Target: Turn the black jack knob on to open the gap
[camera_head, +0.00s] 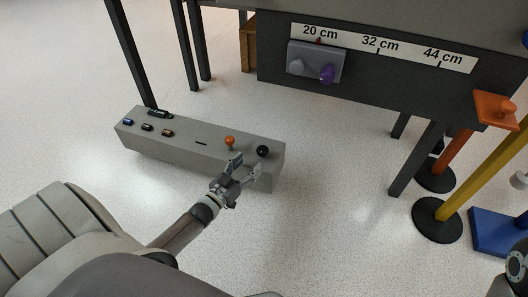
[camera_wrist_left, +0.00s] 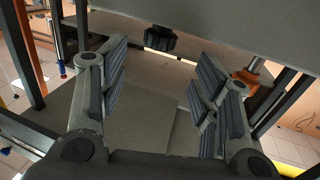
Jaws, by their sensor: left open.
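The black jack knob (camera_head: 263,151) stands near the right end of a long grey box on the floor. My left gripper (camera_head: 246,166) is open and empty in front of the box, just short of the knob. In the left wrist view the ribbed black knob (camera_wrist_left: 160,40) lies ahead of the spread fingers (camera_wrist_left: 165,90), roughly between them in the picture and apart from both. My right gripper does not show.
An orange knob (camera_head: 229,141) stands left of the black one. Small dark items sit at the box's left end. A scale panel (camera_head: 382,48) and a purple knob (camera_head: 327,74) are on the dark frame behind. Orange and yellow posts stand at right.

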